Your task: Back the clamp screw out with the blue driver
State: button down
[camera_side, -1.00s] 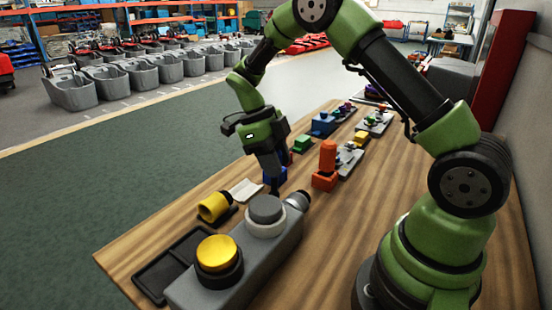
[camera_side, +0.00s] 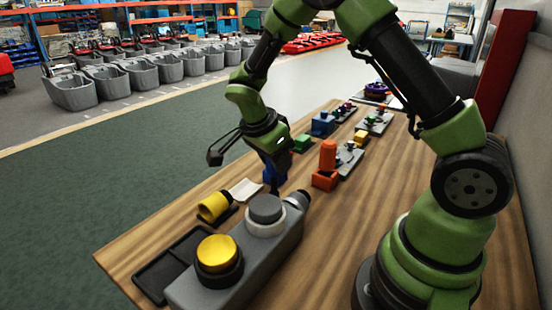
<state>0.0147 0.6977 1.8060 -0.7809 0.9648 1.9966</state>
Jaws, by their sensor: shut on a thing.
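My gripper (camera_side: 273,163) points down over the middle of the bench's left side, left of the orange driver. It is shut on the blue driver (camera_side: 268,174), which shows as a small blue patch at the fingertips. The fingers hide most of it, and I cannot tell whether it is clear of its blue holder. The clamp screw cannot be made out for certain. Small grey fixture plates with metal parts, one of them a plate (camera_side: 348,160) behind the orange driver, stand farther along the bench.
The orange driver (camera_side: 327,153) stands upright in an orange holder (camera_side: 324,180). Green (camera_side: 302,143) and blue (camera_side: 322,123) blocks stand behind. A grey housing (camera_side: 262,262) with yellow and grey caps, a yellow cup (camera_side: 213,206) and a black tray (camera_side: 165,275) fill the near end. Right-hand wood is bare.

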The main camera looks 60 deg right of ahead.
jog(key=n+t, duration=0.1)
jog(key=n, duration=0.2)
jog(key=n+t, duration=0.1)
jog(key=n, duration=0.3)
jog(key=shift+w+t, duration=0.1)
jog(key=shift+t, duration=0.3)
jog(key=shift+n, duration=0.6)
jog(key=shift+t, duration=0.3)
jog(key=n+t+y, duration=0.1)
jog(key=n, duration=0.2)
jog(key=shift+n, duration=0.4)
jog(key=n+y, duration=0.1)
jog(key=n, duration=0.2)
jog(key=n+t+y, duration=0.1)
jog(key=n, duration=0.2)
jog(key=shift+w+a, duration=0.15)
jog(key=shift+w, duration=0.05)
jog(key=shift+n, duration=0.5)
